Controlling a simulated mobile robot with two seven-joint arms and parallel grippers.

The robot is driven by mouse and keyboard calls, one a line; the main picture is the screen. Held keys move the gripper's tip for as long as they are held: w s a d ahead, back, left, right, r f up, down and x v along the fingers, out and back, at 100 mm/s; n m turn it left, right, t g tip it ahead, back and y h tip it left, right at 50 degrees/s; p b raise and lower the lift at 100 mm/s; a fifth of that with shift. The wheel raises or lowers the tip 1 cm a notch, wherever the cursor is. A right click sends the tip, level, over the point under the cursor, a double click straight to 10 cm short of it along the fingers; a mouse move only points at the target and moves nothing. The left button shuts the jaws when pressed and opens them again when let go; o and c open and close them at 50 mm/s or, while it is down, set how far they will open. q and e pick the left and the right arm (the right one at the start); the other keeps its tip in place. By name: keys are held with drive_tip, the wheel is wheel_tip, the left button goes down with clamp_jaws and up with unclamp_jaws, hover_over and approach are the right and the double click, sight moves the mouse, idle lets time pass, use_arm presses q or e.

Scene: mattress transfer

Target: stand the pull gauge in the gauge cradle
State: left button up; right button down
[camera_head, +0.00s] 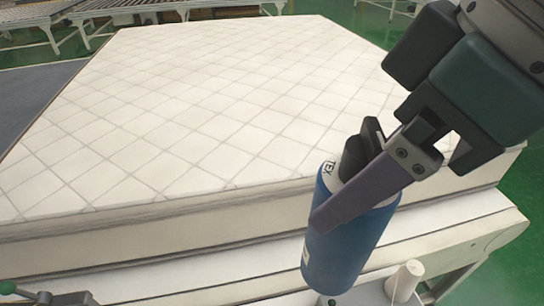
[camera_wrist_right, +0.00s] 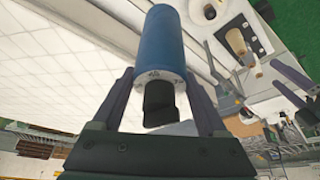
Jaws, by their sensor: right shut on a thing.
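The pull gauge (camera_head: 350,238) is a blue cylinder with a pale end collar and a dark end piece. It is held tilted in front of the mattress edge, with its blue end low. My right gripper (camera_head: 350,180) is shut on it near the collar. In the right wrist view the gauge (camera_wrist_right: 166,45) lies between the two fingers (camera_wrist_right: 157,100), blue end away from the palm. I cannot pick out the gauge cradle with certainty; the gauge hides part of the bench behind it. My left gripper is not clearly seen.
A quilted white mattress (camera_head: 200,100) fills the middle. A cream cylinder (camera_head: 405,282) stands on the bench right of the gauge's low end. A green-knobbed fixture (camera_head: 45,297) is at bottom left. Roller conveyors (camera_head: 40,25) stand behind. Green floor shows at right.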

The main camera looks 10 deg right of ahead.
drive_tip(key=s+a+f+n+g+b, duration=0.1)
drive_tip(key=f+n+b, duration=0.2)
drive_tip(key=f+b, duration=0.7)
drive_tip(key=s+a+f+n+g+y+b, duration=0.1)
drive_tip(key=f+n+b, duration=0.3)
drive_tip(key=f, duration=2.2)
drive_tip(key=s+a+b, duration=0.1)
drive_tip(key=b, duration=0.4)
drive_tip(key=shift+n+g+y+b, duration=0.3)
drive_tip(key=shift+b, duration=0.05)
drive_tip(key=shift+s+a+f, duration=0.1)
drive_tip(key=shift+f, duration=0.05)
unclamp_jaws()
